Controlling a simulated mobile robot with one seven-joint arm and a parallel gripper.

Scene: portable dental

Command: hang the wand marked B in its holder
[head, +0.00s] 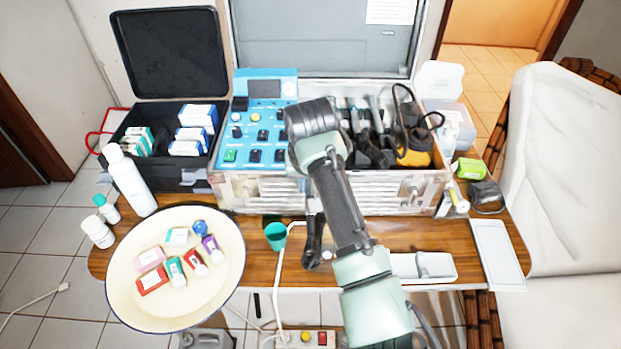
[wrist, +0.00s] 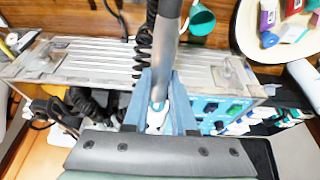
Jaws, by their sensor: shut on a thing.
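In the wrist view my gripper (wrist: 158,103) has its blue fingers shut on a grey wand (wrist: 167,48). The wand runs from the fingers toward the top edge of that view, across the metal case's front wall. No letter B is readable on it. In the head view my arm hides the fingers; a dark, elongated thing shows below it in front of the case, and I cannot tell whether this is part of the wand. Several dark handles and cords stand in the right part of the case (head: 275,187). I cannot make out which holder is marked B.
A black coiled cord (wrist: 143,45) hangs close beside the wand. A blue control panel (head: 240,160) fills the case's left part. A teal cup (head: 276,236), a cream basin (head: 125,294) with small boxes and bottles, and a white tray (head: 440,268) are on the wooden table (head: 375,236).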

